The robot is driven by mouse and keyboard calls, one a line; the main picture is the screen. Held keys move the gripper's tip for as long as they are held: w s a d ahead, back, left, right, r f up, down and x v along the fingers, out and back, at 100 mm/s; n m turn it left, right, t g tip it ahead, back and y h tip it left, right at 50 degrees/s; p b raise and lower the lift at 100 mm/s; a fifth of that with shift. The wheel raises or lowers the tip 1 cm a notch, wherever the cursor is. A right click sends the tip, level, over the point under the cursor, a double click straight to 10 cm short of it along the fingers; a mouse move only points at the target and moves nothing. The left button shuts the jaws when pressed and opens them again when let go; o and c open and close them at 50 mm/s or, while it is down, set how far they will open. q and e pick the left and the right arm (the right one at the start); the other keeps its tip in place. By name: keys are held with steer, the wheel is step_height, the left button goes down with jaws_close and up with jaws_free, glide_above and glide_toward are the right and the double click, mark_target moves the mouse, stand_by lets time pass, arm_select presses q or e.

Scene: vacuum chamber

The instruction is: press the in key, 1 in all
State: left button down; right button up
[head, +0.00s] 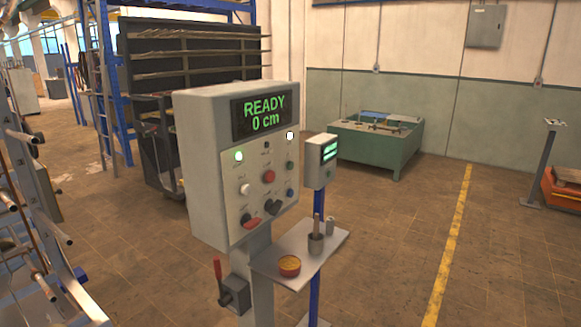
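A grey control box (205,150) stands on a post in the middle of the head view. Its screen (263,115) reads "READY" and "0 cm" in green. The panel below carries a lit green lamp (239,156), a white button (244,189), a red button (268,176), a green button (290,165), a blue button (290,192), a dark knob (272,207) and a red switch (251,223). A bright white light (290,135) shows at the upper right. The labels are too small to read, so I cannot tell which is the in key. Neither gripper is in view.
A red-handled lever (218,275) is on the post. A smaller display box (314,160) stands behind. A metal rack is at left; open floor (390,230) lies to the right.

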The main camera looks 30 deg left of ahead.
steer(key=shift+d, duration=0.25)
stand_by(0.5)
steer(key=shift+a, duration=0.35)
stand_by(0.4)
